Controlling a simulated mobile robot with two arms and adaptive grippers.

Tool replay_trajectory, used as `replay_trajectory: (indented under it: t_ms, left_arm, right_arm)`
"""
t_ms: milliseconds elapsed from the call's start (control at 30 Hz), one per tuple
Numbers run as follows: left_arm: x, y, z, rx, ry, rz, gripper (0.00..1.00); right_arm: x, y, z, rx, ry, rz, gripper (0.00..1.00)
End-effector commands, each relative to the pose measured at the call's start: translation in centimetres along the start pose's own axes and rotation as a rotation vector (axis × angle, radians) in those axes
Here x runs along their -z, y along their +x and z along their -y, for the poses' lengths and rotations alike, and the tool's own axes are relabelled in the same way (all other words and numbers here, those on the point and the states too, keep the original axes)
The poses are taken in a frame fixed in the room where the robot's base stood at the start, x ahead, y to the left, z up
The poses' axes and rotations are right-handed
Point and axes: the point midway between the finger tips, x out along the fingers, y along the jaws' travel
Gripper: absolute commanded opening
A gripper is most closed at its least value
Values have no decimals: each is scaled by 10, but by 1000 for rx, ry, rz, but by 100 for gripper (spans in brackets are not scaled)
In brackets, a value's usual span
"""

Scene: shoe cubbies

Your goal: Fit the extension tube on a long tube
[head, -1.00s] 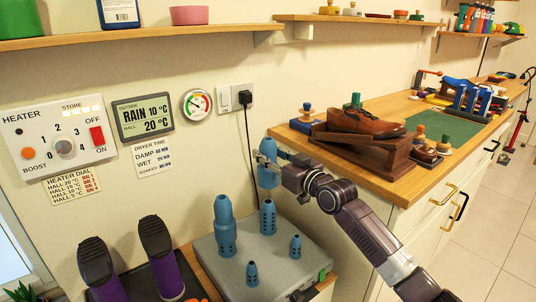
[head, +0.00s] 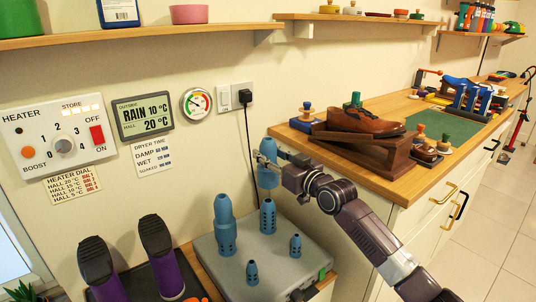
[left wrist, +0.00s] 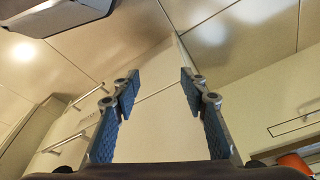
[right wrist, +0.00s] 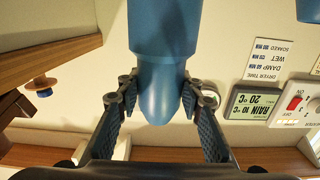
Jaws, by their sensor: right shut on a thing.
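My right gripper (head: 268,158) is shut on a blue extension tube (head: 268,178), holding it upright in the air above the back right of the grey dryer box (head: 285,268). In the right wrist view the held tube (right wrist: 163,45) is between the fingers, its rounded tip toward the palm. A bare long tube (head: 268,218) with holes stands on the box below the held tube, apart from it. A taller tube (head: 224,228) at back left has a wider upper part. Two short tubes (head: 295,246) (head: 252,273) stand in front. My left gripper (left wrist: 155,90) is open and empty.
Purple boots (head: 160,258) stand left of the box. The wooden counter (head: 375,110) is close on the right, with a brown shoe (head: 365,122) on a stand near its edge. A socket and black cable (head: 246,98) are on the wall behind. Shelves (head: 150,32) hang above.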

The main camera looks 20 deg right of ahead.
Motion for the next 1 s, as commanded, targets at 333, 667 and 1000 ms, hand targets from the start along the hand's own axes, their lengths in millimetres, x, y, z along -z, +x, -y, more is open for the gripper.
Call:
replay_trajectory:
  t_ms: [333,667,1000]
  left_arm:
    - [-5,-7,0,0,-4,9,40]
    - [2,-15,1,2,-5,-4,40]
    - [7,-24,2,4,-4,-14,40]
  right_arm:
    - [-4,0,0,0,0,0,10]
    - [-7,0,0,0,0,0,10]
    - [-11,0,0,0,0,0,10]
